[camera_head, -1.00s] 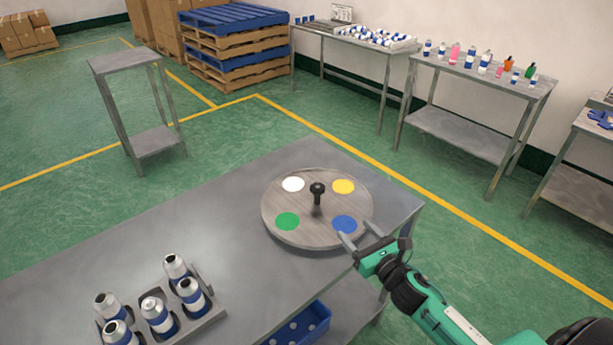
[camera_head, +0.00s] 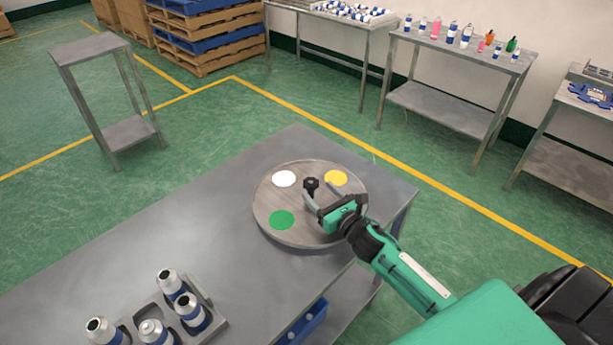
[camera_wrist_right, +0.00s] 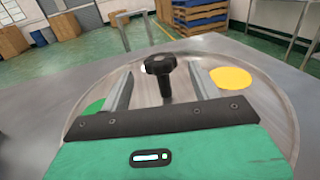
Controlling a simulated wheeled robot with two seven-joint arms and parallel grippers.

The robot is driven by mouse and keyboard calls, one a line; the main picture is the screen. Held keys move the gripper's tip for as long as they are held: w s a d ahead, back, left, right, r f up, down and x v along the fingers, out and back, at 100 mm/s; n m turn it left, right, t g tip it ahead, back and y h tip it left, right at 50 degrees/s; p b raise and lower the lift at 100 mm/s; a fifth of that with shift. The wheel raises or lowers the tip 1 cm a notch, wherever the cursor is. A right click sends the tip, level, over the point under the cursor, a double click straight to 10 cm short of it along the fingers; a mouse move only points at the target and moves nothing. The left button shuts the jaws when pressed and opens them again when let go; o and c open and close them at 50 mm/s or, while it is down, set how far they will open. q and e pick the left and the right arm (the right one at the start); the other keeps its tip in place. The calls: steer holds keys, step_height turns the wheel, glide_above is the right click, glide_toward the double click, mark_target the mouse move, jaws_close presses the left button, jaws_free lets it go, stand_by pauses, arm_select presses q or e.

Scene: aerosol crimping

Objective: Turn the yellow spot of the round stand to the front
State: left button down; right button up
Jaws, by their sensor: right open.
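The round stand (camera_head: 268,208) is a grey disc on the metal table, with a black knob (camera_head: 311,184) on a post at its centre. Its yellow spot (camera_head: 336,178) is at the back right, the white spot (camera_head: 284,179) at the back left and the green spot (camera_head: 282,220) at the front left. The blue spot is hidden under my right arm. My right gripper (camera_head: 318,196) is open over the disc, its fingers reaching toward the knob. In the right wrist view the knob (camera_wrist_right: 160,68) stands between the spread fingers, and the yellow spot (camera_wrist_right: 231,78) lies to their right. My left gripper is not in view.
A rack of aerosol cans (camera_head: 178,318) stands at the table's front left. A blue bin (camera_head: 304,325) is below the table's edge. The table (camera_head: 170,235) is clear left of the disc. Side tables with bottles stand farther back.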

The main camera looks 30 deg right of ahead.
mark_target(307, 178)
steer(key=w, duration=0.2)
steer(key=w+p, duration=0.1)
steer(key=w, duration=0.3)
steer(key=shift+a+r, duration=0.1)
steer(key=shift+a, duration=0.3)
steer(key=shift+w+a+p, duration=0.1)
steer(key=shift+w+p, duration=0.25)
steer(key=shift+w, duration=0.15)
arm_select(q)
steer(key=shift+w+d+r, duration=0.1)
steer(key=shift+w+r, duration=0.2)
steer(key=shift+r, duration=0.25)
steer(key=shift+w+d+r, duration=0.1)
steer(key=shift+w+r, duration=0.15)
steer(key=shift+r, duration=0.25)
arm_select(e)
steer(key=shift+c, duration=0.2)
